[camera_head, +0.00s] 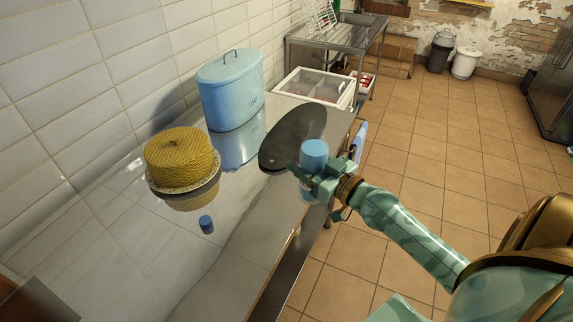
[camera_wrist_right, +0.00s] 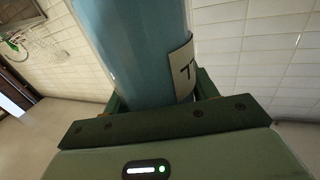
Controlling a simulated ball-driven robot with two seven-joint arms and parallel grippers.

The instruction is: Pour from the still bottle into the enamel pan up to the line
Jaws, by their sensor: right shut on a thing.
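My right gripper (camera_head: 318,178) is shut on a blue cylindrical bottle (camera_head: 314,155) near the counter's right edge. No pan with a line is clearly visible. A small blue cap-like piece (camera_head: 206,224) sits on the counter. My left gripper is not in view.
A tall blue lidded bin (camera_head: 230,92) and a yellow woven dome (camera_head: 180,158) on a pale plate stand along the tiled wall. The glossy counter (camera_head: 130,245) is clear toward the front. A white glass-topped chest (camera_head: 315,85) stands beyond, with tiled floor at right.

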